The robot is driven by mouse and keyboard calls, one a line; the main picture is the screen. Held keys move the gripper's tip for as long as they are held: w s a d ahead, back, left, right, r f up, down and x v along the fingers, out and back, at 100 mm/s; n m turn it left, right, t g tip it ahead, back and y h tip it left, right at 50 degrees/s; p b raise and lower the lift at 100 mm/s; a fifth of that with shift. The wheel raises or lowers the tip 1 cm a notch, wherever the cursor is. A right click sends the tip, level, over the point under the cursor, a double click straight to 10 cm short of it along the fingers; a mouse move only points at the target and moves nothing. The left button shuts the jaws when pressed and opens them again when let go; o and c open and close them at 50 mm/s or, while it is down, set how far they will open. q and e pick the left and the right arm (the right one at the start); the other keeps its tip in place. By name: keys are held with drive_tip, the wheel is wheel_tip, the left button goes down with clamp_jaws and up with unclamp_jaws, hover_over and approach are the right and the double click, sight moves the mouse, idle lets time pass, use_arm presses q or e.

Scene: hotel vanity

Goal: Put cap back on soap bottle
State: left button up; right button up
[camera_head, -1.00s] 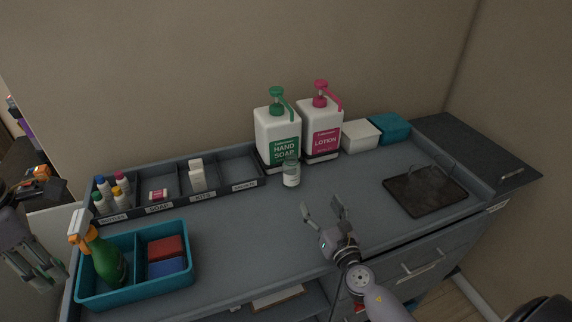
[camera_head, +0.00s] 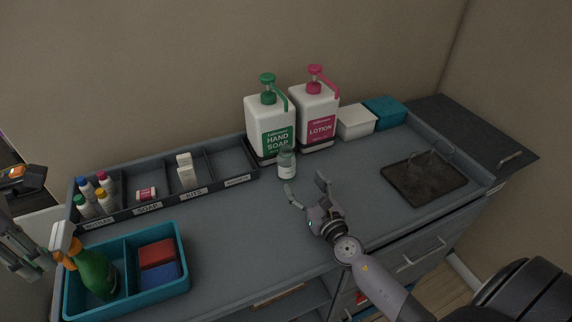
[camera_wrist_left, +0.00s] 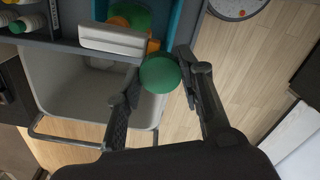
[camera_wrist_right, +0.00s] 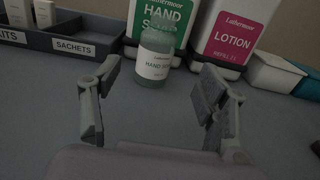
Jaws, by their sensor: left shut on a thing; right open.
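The small soap bottle (camera_head: 287,165) stands upright on the counter in front of the large hand soap dispenser. It is translucent grey-green with a white label, and no green cap shows on it. In the right wrist view the bottle (camera_wrist_right: 155,65) stands between and beyond the open fingers. My right gripper (camera_head: 306,186) is open and empty, just in front of the bottle, apart from it. My left gripper (camera_wrist_left: 160,78) is shut on a round green cap (camera_wrist_left: 160,72). In the head view this gripper (camera_head: 28,252) is at the far left edge, beside the teal caddy; the cap cannot be made out there.
Large hand soap (camera_head: 270,125) and lotion (camera_head: 316,118) dispensers stand close behind the bottle. A compartment tray (camera_head: 160,207) runs along the back left. A teal caddy (camera_head: 128,303) holds a spray bottle. A dark tray (camera_head: 424,180) lies right. The middle counter is clear.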

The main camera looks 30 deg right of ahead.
sight(290, 166)
drive_tip(key=w, duration=0.6)
drive_tip(key=shift+w+d+f, duration=0.1)
drive_tip(key=shift+w+d, duration=0.05)
drive_tip(key=shift+w, duration=0.2)
drive_tip(key=shift+s, duration=0.1)
drive_tip(key=shift+w+f, duration=0.2)
drive_tip(key=shift+w, duration=2.5)
drive_tip(key=shift+s+r, duration=0.1)
drive_tip(key=shift+c, duration=0.4)
drive_tip(key=c, duration=1.2)
